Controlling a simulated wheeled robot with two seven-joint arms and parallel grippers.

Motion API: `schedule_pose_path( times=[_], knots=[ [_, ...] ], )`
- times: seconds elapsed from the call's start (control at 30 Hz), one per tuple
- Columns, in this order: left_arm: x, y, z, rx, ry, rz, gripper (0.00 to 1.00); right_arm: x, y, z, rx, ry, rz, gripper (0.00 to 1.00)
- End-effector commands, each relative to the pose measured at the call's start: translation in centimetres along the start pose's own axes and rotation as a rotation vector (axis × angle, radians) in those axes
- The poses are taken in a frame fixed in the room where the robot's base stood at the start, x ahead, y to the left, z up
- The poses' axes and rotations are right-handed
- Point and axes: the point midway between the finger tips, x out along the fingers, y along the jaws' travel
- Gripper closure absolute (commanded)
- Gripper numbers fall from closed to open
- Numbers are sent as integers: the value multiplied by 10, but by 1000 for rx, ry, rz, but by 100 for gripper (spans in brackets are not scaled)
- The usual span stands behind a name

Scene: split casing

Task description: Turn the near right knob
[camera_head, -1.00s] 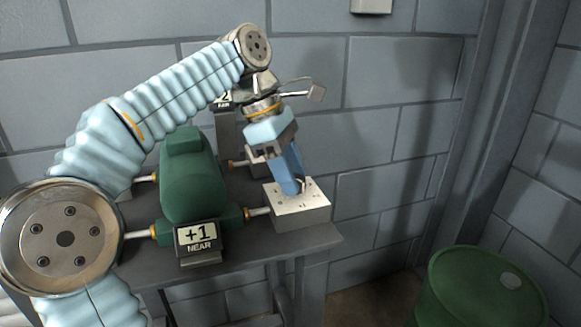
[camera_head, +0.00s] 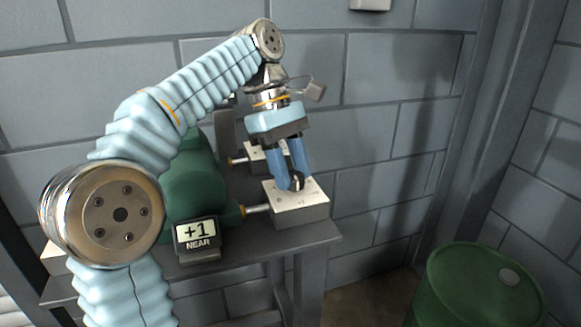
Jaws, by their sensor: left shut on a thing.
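The near right knob (camera_head: 297,181) is a small dark and metallic piece on top of a pale square block (camera_head: 298,212) at the right end of the table. My left gripper (camera_head: 292,184) points down at it, with its two blue fingers shut on the knob from either side. Part of the knob is hidden by the fingers. A display reading "+1 NEAR" (camera_head: 196,235) stands at the table's front edge. My right gripper is not in view.
The green casing (camera_head: 193,185) sits left of the block, partly hidden by my left arm. A rod (camera_head: 256,209) joins it to the block. Another pale block (camera_head: 262,158) stands behind. A green barrel (camera_head: 478,287) stands on the floor at right.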

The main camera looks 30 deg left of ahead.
Motion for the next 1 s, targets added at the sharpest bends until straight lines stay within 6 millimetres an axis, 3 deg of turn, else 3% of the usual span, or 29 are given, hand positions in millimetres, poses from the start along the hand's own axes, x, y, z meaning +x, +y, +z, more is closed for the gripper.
schedule_pose_path(
  times=[0.27, 0.3, 0.43, 1.0],
  knots=[
    [0, 0, 0, 0, 1, 2, 91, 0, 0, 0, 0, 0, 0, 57],
    [0, 0, 0, -1, 1, 2, 56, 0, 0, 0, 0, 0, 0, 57],
    [0, 0, 0, -1, 1, 1, 36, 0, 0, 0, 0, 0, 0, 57],
    [0, -1, 0, -26, 0, 10, 34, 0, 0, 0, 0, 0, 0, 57]
  ],
)
